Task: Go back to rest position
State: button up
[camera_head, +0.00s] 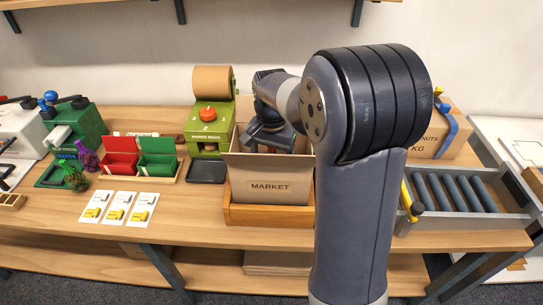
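My arm rises in the right half of the head view and bends away to the back left. My gripper (268,138), dark grey, is over the back part of an open cardboard box marked MARKET (270,190). Its fingers are small and partly hidden, so I cannot tell whether they are open or shut, or whether they hold anything. The box stands in a low wooden tray (268,215) on the wooden table (185,222). The box's inside is mostly hidden by its front flap and my gripper.
Further left are red (119,155) and green (157,157) bins, a purple and a green mesh bag, and printed cards. A roller conveyor (462,195) and a cardboard carton (452,125) are at the right.

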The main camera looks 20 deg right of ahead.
jog(key=shift+r, duration=0.15)
notch_tip(320, 180, up, 13)
jog(key=p, duration=1.1)
jog(key=shift+f, duration=0.25)
dwell(0.6)
notch_tip(320, 180, down, 9)
jog(key=b, duration=0.7)
jog(key=shift+b, duration=0.35)
jog(key=shift+r, duration=0.15)
